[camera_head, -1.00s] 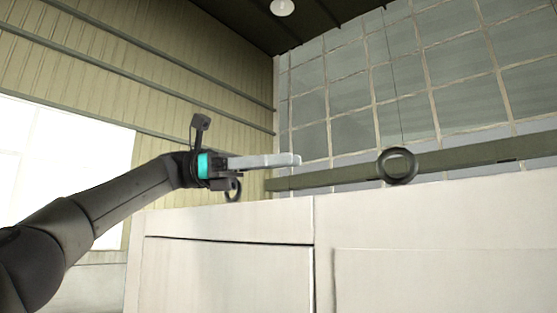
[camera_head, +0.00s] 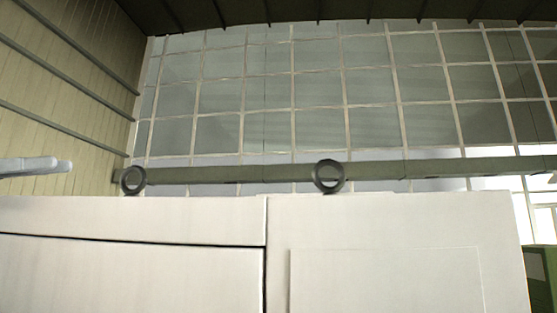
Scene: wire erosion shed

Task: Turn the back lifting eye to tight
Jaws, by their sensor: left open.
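Two dark ring-shaped lifting eyes stand upright on the top of a pale cabinet (camera_head: 190,213). The left lifting eye (camera_head: 133,192) looks slightly smaller than the right lifting eye (camera_head: 328,190). I cannot tell for sure which is the back one, nor how tight either is. My left gripper (camera_head: 62,166) comes in at the left edge, with only its pale fingers showing. It is open and empty, apart from the left eye and to the left of it. The rest of that arm is out of view. My right gripper is not in view.
A long green-grey beam (camera_head: 240,174) runs behind the eyes, in front of a tiled window wall (camera_head: 320,90). A ribbed wall (camera_head: 60,95) stands at the left. A green object (camera_head: 543,275) shows at the lower right. The space between the two eyes looks clear.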

